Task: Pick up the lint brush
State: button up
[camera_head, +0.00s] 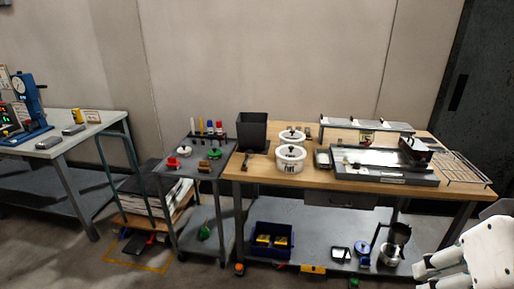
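I cannot make out the lint brush for certain; the small items are too small to name surely. My gripper (419,276) is at the lower right corner, in front of the wooden workbench (262,175) and well away from the cart. Its white fingers point left and look apart, with nothing seen between them. The frame's edge cuts off part of my arm.
White canisters (290,158), a black bin (252,131) and a grey tray device (385,165) stand on the workbench. Its lower shelf holds a blue bin (272,240) and metal cups (389,254). A platform trolley (150,200) stands left of the cart. Open floor lies in front.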

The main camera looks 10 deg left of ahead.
aim_at(204, 167)
jog(key=i+j+u, duration=0.3)
jog(key=i+j, duration=0.15)
jog(key=i+j+u, duration=0.25)
jog(key=i, duration=0.35)
jog(key=i+j+u, duration=0.3)
jog(key=i, duration=0.3)
jog(key=i+u, duration=0.3)
jog(key=i, duration=0.3)
